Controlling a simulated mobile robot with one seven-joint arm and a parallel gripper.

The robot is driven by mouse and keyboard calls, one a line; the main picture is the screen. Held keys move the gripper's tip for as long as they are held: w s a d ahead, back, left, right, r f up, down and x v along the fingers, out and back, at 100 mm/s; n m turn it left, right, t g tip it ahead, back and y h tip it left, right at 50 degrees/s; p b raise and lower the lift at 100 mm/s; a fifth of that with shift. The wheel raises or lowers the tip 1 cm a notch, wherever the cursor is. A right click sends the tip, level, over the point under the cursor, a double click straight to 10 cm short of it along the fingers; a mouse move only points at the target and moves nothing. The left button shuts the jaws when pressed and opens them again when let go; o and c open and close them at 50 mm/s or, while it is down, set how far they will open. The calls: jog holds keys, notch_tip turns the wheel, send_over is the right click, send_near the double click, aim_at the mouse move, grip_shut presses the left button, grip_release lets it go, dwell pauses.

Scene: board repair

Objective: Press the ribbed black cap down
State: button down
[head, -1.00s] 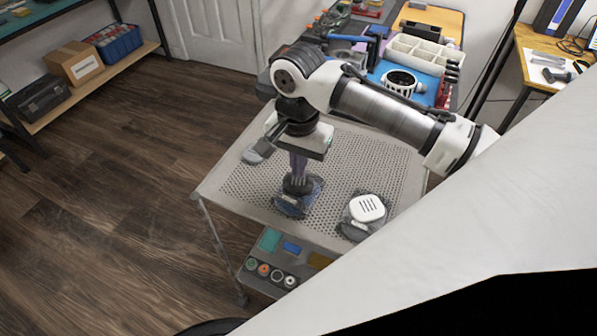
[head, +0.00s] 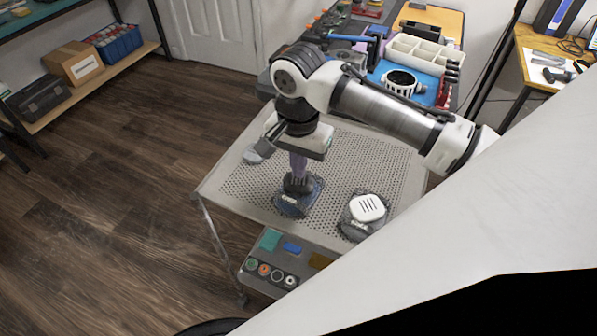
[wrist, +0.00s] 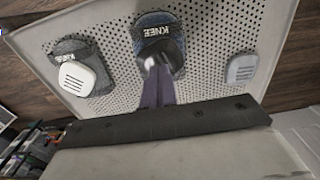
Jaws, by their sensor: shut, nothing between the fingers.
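The ribbed black cap (head: 297,187) sits on a dark blue base on the perforated cart top. In the wrist view, the base (wrist: 151,22) carries a "KNEE" label, and the dark cap (wrist: 172,47) is partly hidden behind my fingers. My gripper (head: 299,174) points down over the cap, its fingers shut with nothing between them. In the wrist view the fingertips (wrist: 157,64) are at the cap and seem to touch it. I cannot tell how far down the cap sits.
A second KNEE base to the right carries a white slotted cap (head: 367,208). The perforated cart top (head: 235,190) is otherwise clear. A cluttered bench stands behind.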

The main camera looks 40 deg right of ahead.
jog(key=shift+f+b, duration=0.35)
jog(key=shift+f, duration=0.8)
dwell(0.7)
notch_tip(320, 180, up, 8)
jog(key=p, duration=0.7)
jog(key=shift+p, duration=0.35)
